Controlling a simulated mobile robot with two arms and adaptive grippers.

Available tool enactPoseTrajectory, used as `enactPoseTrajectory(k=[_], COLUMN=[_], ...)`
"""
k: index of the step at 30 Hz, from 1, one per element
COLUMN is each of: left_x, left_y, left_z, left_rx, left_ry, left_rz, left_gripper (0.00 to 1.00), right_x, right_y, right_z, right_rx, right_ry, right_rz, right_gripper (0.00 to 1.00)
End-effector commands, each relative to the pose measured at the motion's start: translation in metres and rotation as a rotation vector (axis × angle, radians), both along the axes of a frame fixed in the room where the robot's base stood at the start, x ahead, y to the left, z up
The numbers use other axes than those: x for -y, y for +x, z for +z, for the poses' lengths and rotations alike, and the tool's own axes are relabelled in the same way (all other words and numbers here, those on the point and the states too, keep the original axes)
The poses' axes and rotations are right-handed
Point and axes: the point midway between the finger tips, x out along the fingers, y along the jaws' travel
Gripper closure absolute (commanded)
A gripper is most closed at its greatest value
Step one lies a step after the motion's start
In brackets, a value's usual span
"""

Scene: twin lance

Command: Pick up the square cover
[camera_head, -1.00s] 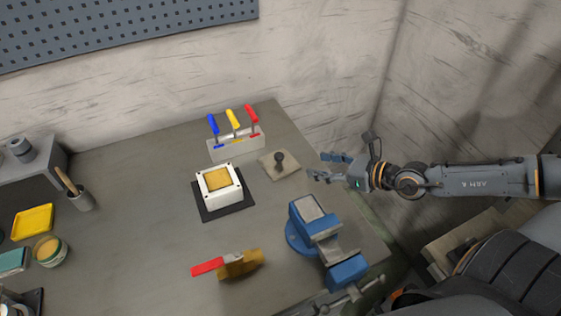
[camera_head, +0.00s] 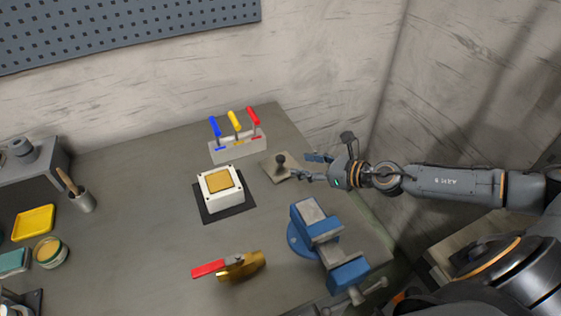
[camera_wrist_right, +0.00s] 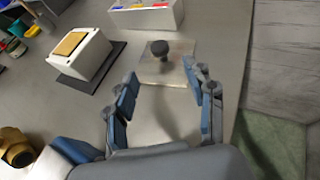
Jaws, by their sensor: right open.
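The square cover (camera_head: 273,171) is a flat beige-grey plate with a dark round knob standing up from its middle. It lies on the bench to the right of the white box. In the right wrist view the cover (camera_wrist_right: 178,70) lies just beyond the fingertips, its knob roughly in line with the gap between them. My right gripper (camera_head: 309,168) is open and empty, at the right side of the cover. In the right wrist view the open fingers (camera_wrist_right: 168,88) frame bare bench and the cover's near edge. My left gripper is in neither view.
A white box (camera_head: 209,198) with a yellow top sits on a black mat (camera_head: 241,206) left of the cover. A rack (camera_head: 238,149) with blue, yellow and red handled tools stands behind. A blue vise (camera_head: 318,230) is in front. A valve with a red handle (camera_head: 208,268) lies nearer.

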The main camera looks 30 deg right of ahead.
Motion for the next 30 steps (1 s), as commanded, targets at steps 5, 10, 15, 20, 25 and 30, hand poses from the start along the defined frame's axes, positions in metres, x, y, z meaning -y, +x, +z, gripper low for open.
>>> enactPoseTrajectory(k=[5, 10, 15, 20, 25, 30], left_x=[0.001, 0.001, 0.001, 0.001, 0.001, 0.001], left_y=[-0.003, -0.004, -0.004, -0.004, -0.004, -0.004], left_z=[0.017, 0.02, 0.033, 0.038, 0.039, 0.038], left_rx=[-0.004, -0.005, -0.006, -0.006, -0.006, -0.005], left_ry=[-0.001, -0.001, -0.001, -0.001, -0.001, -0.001], left_rz=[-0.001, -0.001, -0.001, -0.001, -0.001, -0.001], left_gripper=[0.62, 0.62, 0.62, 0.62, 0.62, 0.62], right_x=[-0.007, -0.011, -0.018, -0.027, -0.031, -0.031], right_y=[0.015, 0.02, 0.037, 0.055, 0.063, 0.063], right_z=[-0.003, -0.007, -0.01, -0.02, -0.025, -0.026], right_rx=[0.001, -0.001, 0.002, -0.001, 0.0, -0.001], right_ry=[0.002, 0.0, 0.001, 0.002, 0.0, -0.001], right_rz=[-0.002, 0.001, 0.001, 0.0, 0.001, 0.001], right_gripper=[0.46, 0.46, 0.46, 0.46, 0.46, 0.46])
